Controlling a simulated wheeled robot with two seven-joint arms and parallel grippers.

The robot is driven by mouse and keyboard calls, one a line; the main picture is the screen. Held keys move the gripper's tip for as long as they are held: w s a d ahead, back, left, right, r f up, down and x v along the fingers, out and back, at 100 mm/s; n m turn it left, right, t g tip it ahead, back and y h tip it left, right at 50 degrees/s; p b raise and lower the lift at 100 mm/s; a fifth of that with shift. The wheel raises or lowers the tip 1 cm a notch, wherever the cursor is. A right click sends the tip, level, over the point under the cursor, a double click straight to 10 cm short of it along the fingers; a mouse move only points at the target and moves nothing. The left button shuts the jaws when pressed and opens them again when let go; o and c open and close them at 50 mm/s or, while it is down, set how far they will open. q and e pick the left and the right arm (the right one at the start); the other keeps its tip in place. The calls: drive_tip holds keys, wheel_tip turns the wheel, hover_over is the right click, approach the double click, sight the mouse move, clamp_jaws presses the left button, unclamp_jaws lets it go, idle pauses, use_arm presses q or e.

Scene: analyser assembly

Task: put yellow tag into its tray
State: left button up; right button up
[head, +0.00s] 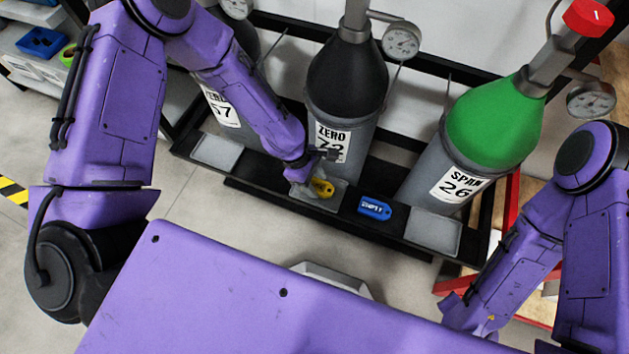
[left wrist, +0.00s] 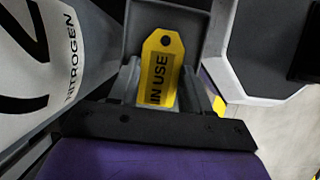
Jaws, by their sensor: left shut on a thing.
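The yellow tag (head: 322,188) shows at the tip of my left gripper (head: 309,181), in front of the middle cylinder. In the left wrist view the tag (left wrist: 161,70), lettered "IN USE", stands between the fingers of my left gripper (left wrist: 162,90), which is shut on it. A grey tray (head: 329,200) lies under and behind the tag, partly hidden by the gripper. Whether the tag touches the tray cannot be told. My right arm comes in at the right; its gripper is hidden.
A blue tag (head: 375,208) lies on the black rack, right of the middle tray. Other grey trays stand left (head: 216,150) and right (head: 434,232). Behind stand a black-topped cylinder (head: 346,75) marked "ZERO" and a green-topped cylinder (head: 495,120) marked "SPAN 26".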

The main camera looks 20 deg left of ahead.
use_arm(q)
drive_tip(key=o, duration=0.8)
drive_tip(key=shift+f, duration=0.1)
drive_tip(key=shift+o, duration=0.2)
drive_tip(key=p+v, duration=0.3)
drive_tip(key=v, duration=0.8)
drive_tip(key=s+a+f+m+t+y, duration=0.2)
drive_tip(key=s+a+f+m+y, duration=0.2)
drive_tip(key=s+a+f+m, duration=0.4)
drive_tip(key=s+a+f+m+t+y, duration=0.1)
drive_tip(key=s+a+f+m+y, duration=0.3)
drive_tip(key=s, duration=0.7)
wheel_tip(320, 180, up, 9)
drive_tip(key=a+n+p, duration=0.1)
drive_tip(key=p, duration=0.7)
drive_tip(key=shift+w+r+p, duration=0.2)
drive_tip(key=shift+p, duration=0.2)
